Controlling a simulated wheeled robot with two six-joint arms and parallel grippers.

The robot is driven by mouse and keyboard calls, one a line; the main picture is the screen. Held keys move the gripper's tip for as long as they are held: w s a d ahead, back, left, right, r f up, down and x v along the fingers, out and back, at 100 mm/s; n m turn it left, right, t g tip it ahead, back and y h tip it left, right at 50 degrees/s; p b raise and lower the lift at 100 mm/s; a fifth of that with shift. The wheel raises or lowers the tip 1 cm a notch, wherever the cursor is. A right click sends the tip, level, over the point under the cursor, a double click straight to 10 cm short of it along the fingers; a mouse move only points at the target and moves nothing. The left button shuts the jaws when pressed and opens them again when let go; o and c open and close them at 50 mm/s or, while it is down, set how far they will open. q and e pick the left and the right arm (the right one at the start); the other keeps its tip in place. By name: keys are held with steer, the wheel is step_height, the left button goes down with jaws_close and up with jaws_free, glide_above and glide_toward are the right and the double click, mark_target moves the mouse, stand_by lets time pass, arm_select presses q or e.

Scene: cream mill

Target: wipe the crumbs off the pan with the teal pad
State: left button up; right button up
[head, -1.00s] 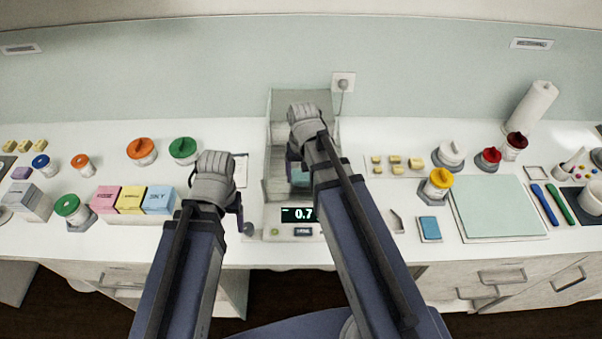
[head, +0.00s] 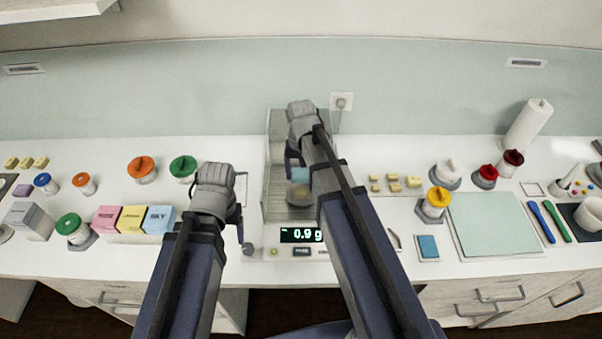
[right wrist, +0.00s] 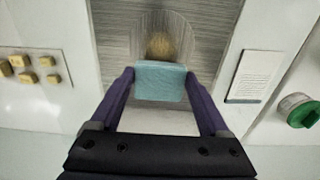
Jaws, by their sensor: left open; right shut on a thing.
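The teal pad (right wrist: 161,82) is held between the fingertips of my right gripper (right wrist: 160,84) in the right wrist view. A round metal pan (right wrist: 190,48) lies just beyond the pad, with a brown patch of crumbs (right wrist: 160,46) near its middle. The pad's far edge overlaps the near side of the crumbs; I cannot tell whether it touches the pan. In the head view the pan (head: 299,195) sits inside the scale (head: 290,240), partly hidden by my right arm. My left gripper (head: 236,222) is open and empty, left of the scale.
The scale's upright side panels stand close around the pan. Pink, yellow and blue boxes (head: 132,219) and lidded jars stand left. A blue pad (head: 428,247), yellow jar (head: 436,202) and pale mat (head: 495,225) lie right. Small yellow blocks (head: 393,178) sit behind.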

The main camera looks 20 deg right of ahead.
mark_target(301, 175)
steer(key=shift+r+p, duration=2.1)
steer(key=shift+r, duration=0.3)
